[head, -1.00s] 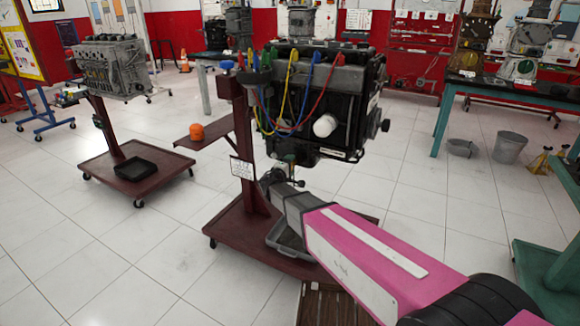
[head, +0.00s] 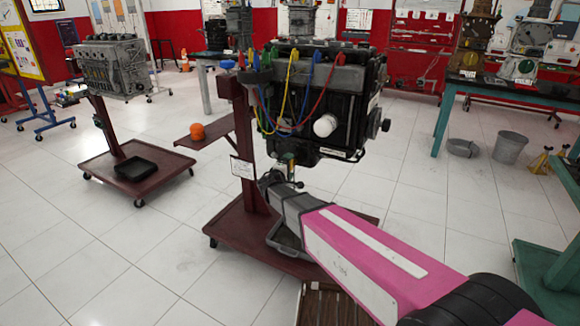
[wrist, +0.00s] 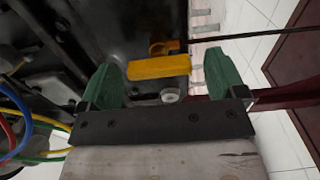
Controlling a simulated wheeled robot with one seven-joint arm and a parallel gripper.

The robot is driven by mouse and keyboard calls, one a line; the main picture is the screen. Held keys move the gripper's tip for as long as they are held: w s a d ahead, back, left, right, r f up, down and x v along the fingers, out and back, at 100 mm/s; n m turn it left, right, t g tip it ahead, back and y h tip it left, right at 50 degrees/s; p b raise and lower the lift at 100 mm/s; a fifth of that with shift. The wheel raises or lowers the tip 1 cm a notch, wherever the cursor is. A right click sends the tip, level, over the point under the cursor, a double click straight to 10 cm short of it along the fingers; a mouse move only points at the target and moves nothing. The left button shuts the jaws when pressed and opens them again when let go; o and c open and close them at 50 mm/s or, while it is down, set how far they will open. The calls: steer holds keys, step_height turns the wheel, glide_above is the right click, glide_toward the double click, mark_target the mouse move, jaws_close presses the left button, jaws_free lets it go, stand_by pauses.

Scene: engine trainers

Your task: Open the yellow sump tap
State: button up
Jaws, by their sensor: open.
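The yellow sump tap (wrist: 160,66) shows in the wrist view as a yellow lever under the dark engine, with a small yellow fitting behind it. My gripper (wrist: 160,80) has two green fingers spread apart, one on each side of the lever. The lever lies ahead of and between the fingertips, and I see no clear contact. A round grey plug end (wrist: 171,96) sits just below the lever. In the head view the engine (head: 320,100) hangs on a dark red stand, and my gripper (head: 290,168) is below its underside. The tap is hard to make out there.
The stand's base (head: 240,235) holds a grey drain tray (head: 285,240) below my arm. An orange ball-like object (head: 197,131) rests on the side shelf. Coloured cables (head: 290,100) hang on the engine's near side.

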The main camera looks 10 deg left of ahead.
steer(key=v, duration=0.9)
steer(key=shift+s, duration=0.3)
steer(key=s+d+f+m+g+h, duration=0.1)
steer(key=d+f+m+g, duration=0.15)
steer(key=d, duration=0.55)
steer(key=s+d+f+m+g+h, duration=0.15)
steer(key=d+g, duration=0.25)
steer(key=d, duration=0.4)
steer(key=d+f+m+g, duration=0.2)
steer(key=d+m+g, duration=0.1)
steer(key=d, duration=0.5)
steer(key=s+d+f+m+g+y, duration=0.2)
steer(key=s+d+m+g+y, duration=0.5)
steer(key=s+d, duration=0.6)
steer(key=shift+s+d+f+y, duration=0.35)
steer(key=shift+d+y, duration=0.3)
steer(key=shift+d, duration=0.5)
